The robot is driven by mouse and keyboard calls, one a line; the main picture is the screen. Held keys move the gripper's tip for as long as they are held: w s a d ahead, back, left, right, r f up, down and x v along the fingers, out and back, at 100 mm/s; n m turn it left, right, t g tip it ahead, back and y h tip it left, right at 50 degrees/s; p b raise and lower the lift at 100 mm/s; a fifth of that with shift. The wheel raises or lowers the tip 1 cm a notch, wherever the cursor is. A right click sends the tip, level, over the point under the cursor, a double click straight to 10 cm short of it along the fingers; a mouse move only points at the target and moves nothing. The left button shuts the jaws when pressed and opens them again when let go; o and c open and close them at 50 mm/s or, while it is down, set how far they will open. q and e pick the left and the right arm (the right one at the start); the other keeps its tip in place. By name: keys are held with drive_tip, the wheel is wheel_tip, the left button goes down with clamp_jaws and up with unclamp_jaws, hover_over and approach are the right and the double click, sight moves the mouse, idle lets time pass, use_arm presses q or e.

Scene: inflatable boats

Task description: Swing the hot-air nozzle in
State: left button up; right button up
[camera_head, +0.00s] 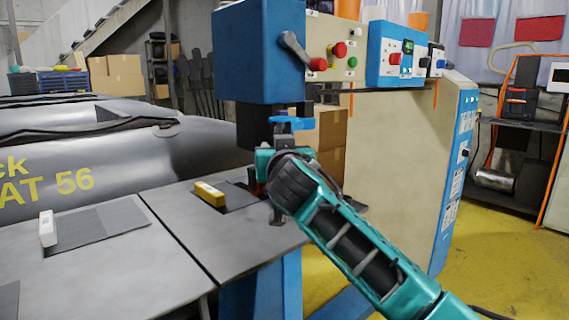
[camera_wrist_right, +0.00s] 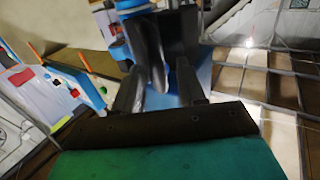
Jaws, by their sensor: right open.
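The welding machine's blue head (camera_head: 258,55) stands at the centre of the head view. A small bright blue part (camera_head: 291,122) sits under it, just above my right gripper; I cannot tell whether it belongs to the hot-air nozzle. My right arm reaches in from the lower right, and its dark wrist hides most of the fingers. In the right wrist view my right gripper (camera_wrist_right: 160,68) is open. Dark grey curved parts (camera_wrist_right: 156,64), possibly the nozzle, show between and beyond the fingertips; contact cannot be told. My left gripper is not in view.
A grey worktable (camera_head: 240,240) carries a yellow block (camera_head: 209,194) and a white block (camera_head: 47,229). A grey inflatable boat (camera_head: 130,155) lies behind it. The machine's control panel (camera_head: 335,50) has red and green buttons. Yellow floor (camera_head: 490,260) is open at right.

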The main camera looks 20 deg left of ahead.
drive_tip(key=v, duration=0.9)
drive_tip(key=shift+s+p, duration=0.3)
drive_tip(key=shift+s, duration=0.1)
drive_tip(key=shift+d, duration=0.15)
